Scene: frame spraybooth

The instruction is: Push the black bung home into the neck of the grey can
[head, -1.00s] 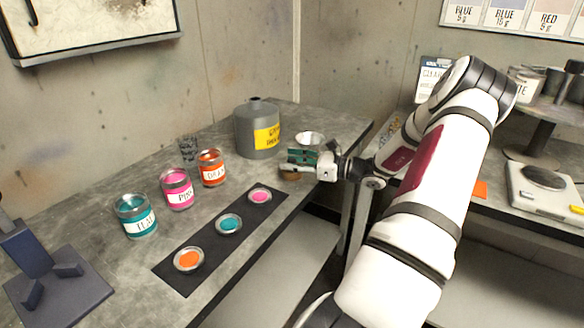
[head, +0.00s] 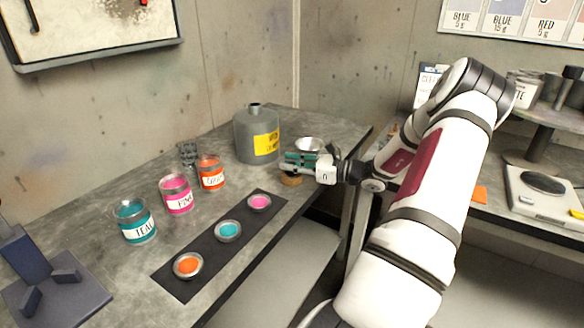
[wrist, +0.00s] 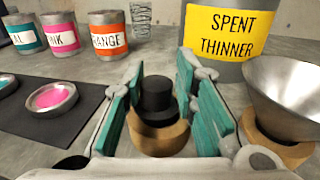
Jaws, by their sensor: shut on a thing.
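The grey can (head: 256,137) stands at the back of the bench with a yellow label; in the wrist view its label (wrist: 226,28) reads "SPENT THINNER". Its short neck (head: 254,106) points up and shows no bung in it. My gripper (head: 293,160), with teal finger pads, is low over the bench, in front and to the right of the can. It is shut on the black bung (wrist: 157,97), which is upright between the pads in the wrist view. A tan ring (wrist: 158,138) lies around or under the bung's base; I cannot tell whether they touch. The fingers hide the bung in the head view.
A metal funnel (wrist: 290,85) stands in another tan ring (wrist: 277,147) just right of my gripper. Teal (head: 135,222), pink (head: 176,194) and orange (head: 210,172) paint tins stand left. A black mat (head: 208,249) with small paint dishes lies in front. A scale (head: 546,188) is far right.

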